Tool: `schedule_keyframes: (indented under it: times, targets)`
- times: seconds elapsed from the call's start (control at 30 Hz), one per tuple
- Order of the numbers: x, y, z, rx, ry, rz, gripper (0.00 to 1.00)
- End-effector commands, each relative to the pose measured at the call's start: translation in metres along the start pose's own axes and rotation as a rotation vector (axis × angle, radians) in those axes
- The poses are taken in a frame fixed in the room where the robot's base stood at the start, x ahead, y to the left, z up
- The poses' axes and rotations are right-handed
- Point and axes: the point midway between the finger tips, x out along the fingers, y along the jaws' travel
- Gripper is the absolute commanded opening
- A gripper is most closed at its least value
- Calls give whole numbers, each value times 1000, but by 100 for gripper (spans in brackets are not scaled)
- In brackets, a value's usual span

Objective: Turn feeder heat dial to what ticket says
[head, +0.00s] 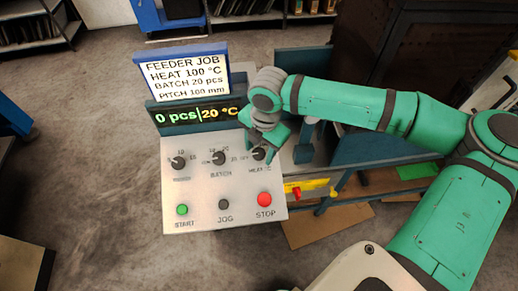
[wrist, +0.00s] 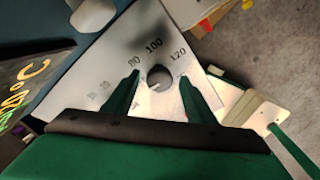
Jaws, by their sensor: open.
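The ticket (head: 185,75) above the panel reads FEEDER JOB, HEAT 100 °C, BATCH 20 pcs, PITCH 100 mm. The heat dial (head: 258,154) is the rightmost of three dark knobs on the pale panel, partly hidden by my gripper (head: 263,137). In the wrist view the heat dial (wrist: 158,78) shows between the fingertips of my open gripper (wrist: 160,79), with a gap on each side. Marks 80, 100 and 120 are readable around it; others are faint. A light mark on the knob faces its lower left, away from 100.
The display (head: 197,115) reads 0 pcs and 20 °C. The batch dial (head: 219,158) and another dial (head: 178,162) stand to the left. Green START (head: 182,210), dark JOG (head: 224,204) and red STOP (head: 264,199) buttons lie below the dials.

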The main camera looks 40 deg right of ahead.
Motion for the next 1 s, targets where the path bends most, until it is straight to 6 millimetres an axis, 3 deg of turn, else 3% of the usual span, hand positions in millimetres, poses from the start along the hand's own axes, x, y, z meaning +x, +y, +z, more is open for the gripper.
schedule_keyframes:
  times: [0.13, 0.3, 0.67, 1.0]
  targets:
    - [0, 0, 0, -1, 0, 0, 48]
    - [0, 1, -1, -2, 0, 0, 10]
    - [0, 1, -2, 37, 9, 9, 10]
    - [1, 1, -3, 259, 41, 63, 10]
